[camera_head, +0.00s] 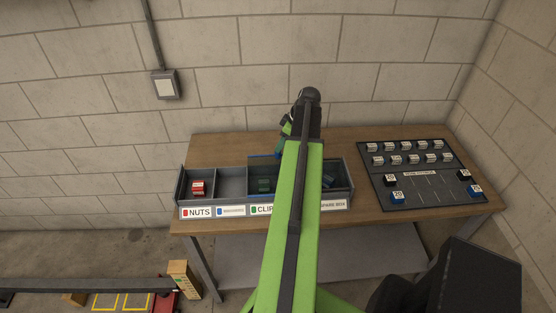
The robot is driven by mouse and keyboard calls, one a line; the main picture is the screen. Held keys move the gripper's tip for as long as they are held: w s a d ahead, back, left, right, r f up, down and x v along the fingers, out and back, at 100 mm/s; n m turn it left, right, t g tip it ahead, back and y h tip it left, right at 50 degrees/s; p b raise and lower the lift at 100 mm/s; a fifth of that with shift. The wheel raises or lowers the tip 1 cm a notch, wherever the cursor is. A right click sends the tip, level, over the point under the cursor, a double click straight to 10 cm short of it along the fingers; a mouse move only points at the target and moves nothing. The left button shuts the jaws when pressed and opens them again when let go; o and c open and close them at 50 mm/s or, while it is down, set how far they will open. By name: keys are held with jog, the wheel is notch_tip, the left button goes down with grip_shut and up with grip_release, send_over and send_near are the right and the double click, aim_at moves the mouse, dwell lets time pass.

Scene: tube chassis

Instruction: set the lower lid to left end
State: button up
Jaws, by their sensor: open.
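A grey divided tray (182,190) stands along the front of the wooden table. Its left part is uncovered, and a dark see-through lid (254,170) appears to cover its right part. My arm crosses in front of the lid, so I cannot tell an upper from a lower lid here. My gripper (283,143) is open, mostly hidden behind my green arm, near the tray's back edge. I cannot tell whether it touches a lid.
Red nuts (198,187) lie in the left compartment; the second compartment (231,183) looks empty. A dark board (415,201) with several labelled blocks lies at the right. A block wall stands behind the table (222,149).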

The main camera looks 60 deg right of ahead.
jog(key=b+x, duration=0.3)
jog(key=x, duration=0.2)
jog(key=shift+f, duration=0.2)
jog(key=shift+r, duration=0.1)
jog(key=shift+c, duration=0.5)
grip_shut()
dwell(0.5)
